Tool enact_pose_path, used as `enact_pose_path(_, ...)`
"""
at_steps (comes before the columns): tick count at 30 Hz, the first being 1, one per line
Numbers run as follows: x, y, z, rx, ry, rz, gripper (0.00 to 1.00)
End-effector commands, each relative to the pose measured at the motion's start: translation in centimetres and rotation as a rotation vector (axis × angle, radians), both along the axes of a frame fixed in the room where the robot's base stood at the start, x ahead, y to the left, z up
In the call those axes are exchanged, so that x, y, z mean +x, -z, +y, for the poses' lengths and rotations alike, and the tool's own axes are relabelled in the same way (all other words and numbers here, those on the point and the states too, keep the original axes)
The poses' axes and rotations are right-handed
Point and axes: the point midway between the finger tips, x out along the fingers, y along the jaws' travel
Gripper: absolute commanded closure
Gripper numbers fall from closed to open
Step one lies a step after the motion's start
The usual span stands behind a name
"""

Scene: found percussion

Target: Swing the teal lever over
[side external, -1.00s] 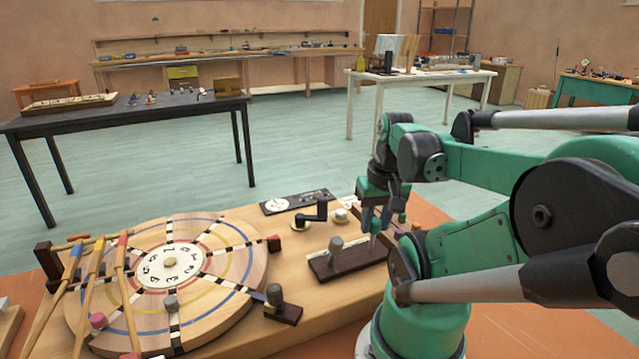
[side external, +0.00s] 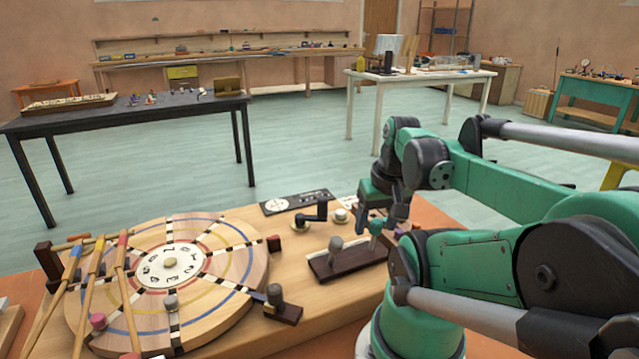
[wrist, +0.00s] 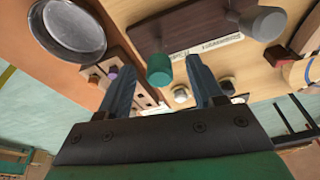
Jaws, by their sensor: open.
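The teal lever (side external: 376,227) stands at the right end of a dark wooden block, and a grey-capped lever (side external: 336,244) stands at its left end. In the wrist view the teal lever's round end (wrist: 159,70) shows between my two fingers, nearer the left one. My gripper (side external: 381,214) is just above and around the teal lever in the side view. In the wrist view my gripper (wrist: 160,66) is open, with a gap on each side of the lever's end. I cannot tell whether a finger touches it. The lever's foot is partly hidden.
A round wooden wheel (side external: 228,283) with a numbered hub and several mallets (side external: 89,290) lie to the left. A black crank (side external: 318,212) stands behind the block.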

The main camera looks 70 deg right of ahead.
Motion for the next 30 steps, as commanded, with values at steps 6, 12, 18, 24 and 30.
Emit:
enact_pose_path(6,0.0,-1.7,0.0,0.000,0.000,0.000,0.40)
enact_pose_path(12,0.0,-5.5,0.0,0.000,0.000,0.000,0.40)
enact_pose_path(18,0.0,-10.5,0.0,0.000,0.000,0.000,0.40)
enact_pose_path(24,0.0,-15.6,0.0,0.000,0.000,0.000,0.40)
enact_pose_path(30,0.0,-18.8,0.0,0.000,0.000,0.000,0.40)
